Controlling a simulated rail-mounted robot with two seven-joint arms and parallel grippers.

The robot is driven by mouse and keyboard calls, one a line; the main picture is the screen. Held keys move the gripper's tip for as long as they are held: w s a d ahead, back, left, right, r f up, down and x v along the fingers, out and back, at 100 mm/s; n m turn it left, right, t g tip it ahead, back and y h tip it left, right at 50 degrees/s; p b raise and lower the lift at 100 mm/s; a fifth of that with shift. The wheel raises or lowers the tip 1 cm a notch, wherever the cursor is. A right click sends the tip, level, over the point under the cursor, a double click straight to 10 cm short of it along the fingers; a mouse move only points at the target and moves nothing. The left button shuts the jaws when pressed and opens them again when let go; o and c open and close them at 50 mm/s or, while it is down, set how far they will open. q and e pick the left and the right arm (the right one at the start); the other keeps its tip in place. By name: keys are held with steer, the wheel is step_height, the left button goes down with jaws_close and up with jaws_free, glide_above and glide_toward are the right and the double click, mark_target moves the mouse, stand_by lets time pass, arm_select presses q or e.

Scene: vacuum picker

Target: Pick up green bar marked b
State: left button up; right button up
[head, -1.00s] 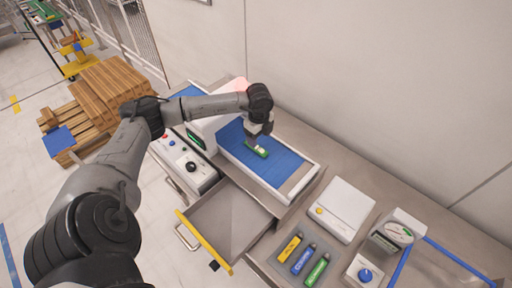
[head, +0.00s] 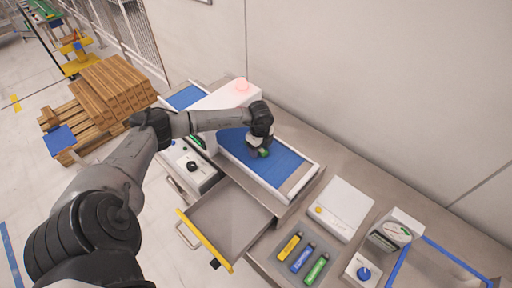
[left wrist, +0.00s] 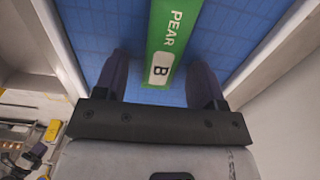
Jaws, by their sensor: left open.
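My left gripper (left wrist: 158,72) is open, with one dark finger on each side of the bar's near end and blue gaps showing between. In the head view, my left gripper (head: 260,149) is low over the belt and hides most of the green bar (head: 264,153). My right gripper is not in view.
A white housing (head: 235,95) with a red light spans the belt. An open drawer (head: 230,222) juts out in front. A grey tray (head: 283,277) at the right holds yellow, blue and green bars. A wall stands behind.

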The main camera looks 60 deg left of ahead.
arm_select(q)
steer(key=c, duration=1.1)
steer(key=shift+r, duration=0.1)
